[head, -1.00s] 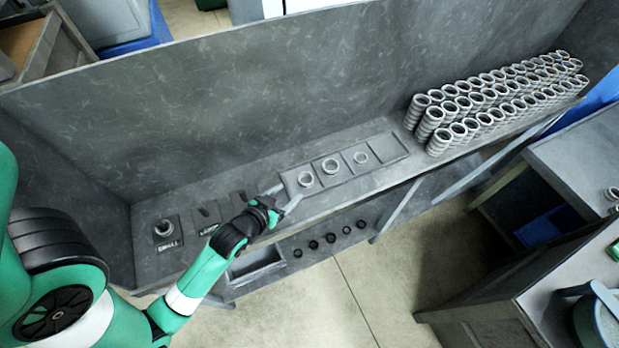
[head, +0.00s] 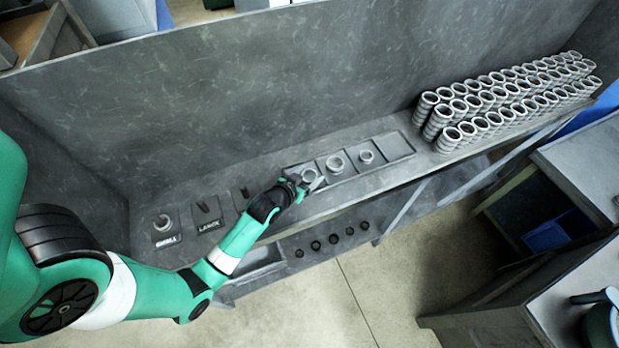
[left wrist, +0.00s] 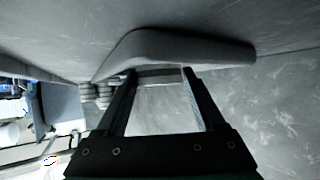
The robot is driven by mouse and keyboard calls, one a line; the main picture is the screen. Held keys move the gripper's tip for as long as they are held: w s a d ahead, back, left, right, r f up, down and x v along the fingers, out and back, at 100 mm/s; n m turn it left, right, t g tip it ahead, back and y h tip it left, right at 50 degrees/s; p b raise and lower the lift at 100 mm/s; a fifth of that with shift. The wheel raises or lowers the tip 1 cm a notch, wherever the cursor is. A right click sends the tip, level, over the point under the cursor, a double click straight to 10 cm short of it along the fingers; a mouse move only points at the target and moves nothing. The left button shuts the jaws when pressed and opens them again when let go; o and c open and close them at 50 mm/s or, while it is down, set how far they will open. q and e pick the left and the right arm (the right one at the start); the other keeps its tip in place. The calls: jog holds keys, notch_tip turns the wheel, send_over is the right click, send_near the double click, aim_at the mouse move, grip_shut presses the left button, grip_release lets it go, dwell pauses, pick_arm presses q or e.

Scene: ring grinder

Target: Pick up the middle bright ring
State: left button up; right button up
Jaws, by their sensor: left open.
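The middle bright ring (head: 335,162) lies in the second compartment from the left of a shallow grey tray (head: 397,146) on the bench. It is the largest of the three rings there. One ring (head: 308,175) is to its left, partly covered by my gripper, and a smaller one (head: 366,156) is to its right. My left gripper (head: 308,184) is at the left ring, left of the middle ring and apart from it. In the left wrist view its fingers (left wrist: 160,74) are open with nothing clear between them; I cannot make out a ring there. My right gripper is out of view.
Many stacked metal rings (head: 500,105) stand at the bench's right. Labelled holders stand at the left, the small one (head: 165,240) carrying a ring (head: 163,222). Several dark rings (head: 333,238) sit on the lower shelf. A high grey panel (head: 250,90) closes the back.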

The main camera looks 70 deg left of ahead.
pick_arm(q)
jog(key=c, duration=1.1)
jog(key=shift+r, duration=0.1)
